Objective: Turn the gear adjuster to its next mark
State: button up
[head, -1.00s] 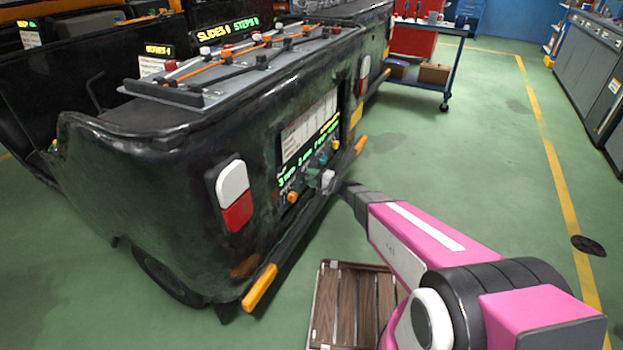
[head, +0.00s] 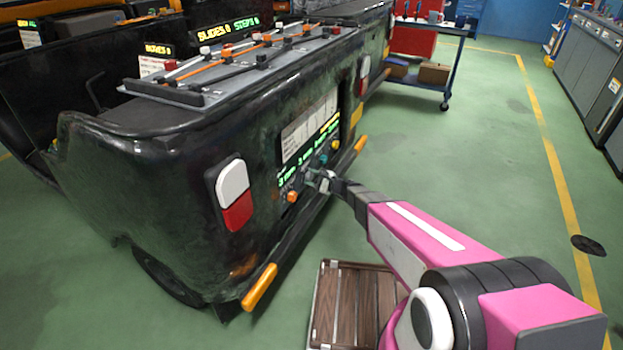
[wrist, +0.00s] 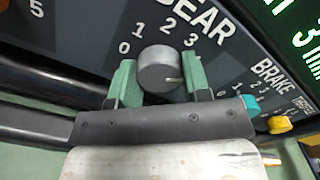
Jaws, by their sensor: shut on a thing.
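The gear adjuster (wrist: 158,68) is a round grey knob under the word GEAR on a dark panel (wrist: 85,30). The marks 0, 1, 2 and 3 run in an arc around it. A small light line shows on the knob's lower right edge; I cannot tell which mark the knob is set to. My gripper (wrist: 159,80) has one green finger on each side of the knob and is shut on it. In the head view my gripper (head: 319,180) is at the lower part of the vehicle's rear panel, where it hides the knob.
A teal knob (wrist: 250,103) and a yellow knob (wrist: 279,124) sit to the right beside the BRAKE label. In the head view an orange knob (head: 292,196) is left of my gripper. A dark bumper bar runs below the panel. A slatted wooden crate (head: 345,300) stands on the floor.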

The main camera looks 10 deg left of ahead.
dwell(0.5)
jog(key=o, duration=0.9)
jog(key=v, duration=1.1)
jog(key=s+d+r+n+g+h, duration=0.2)
jog(key=s+d+n+g+h, duration=0.3)
jog(key=s+d+n+h, duration=0.4)
jog(key=s+d+r+n+h, duration=0.1)
jog(key=s+d+h, duration=0.1)
jog(key=d, duration=0.2)
jog(key=s+d+r+n+h, duration=0.1)
jog(key=s+d+r+h, duration=0.1)
jog(key=s+d+h, duration=0.1)
jog(key=s+d+r+n+h, duration=0.1)
jog(key=s+d+n+h, duration=0.1)
jog(key=d, duration=0.4)
jog(key=shift+s+r+g+h, duration=0.2)
jog(key=shift+s+g+h, duration=0.1)
jog(key=shift+g, duration=0.1)
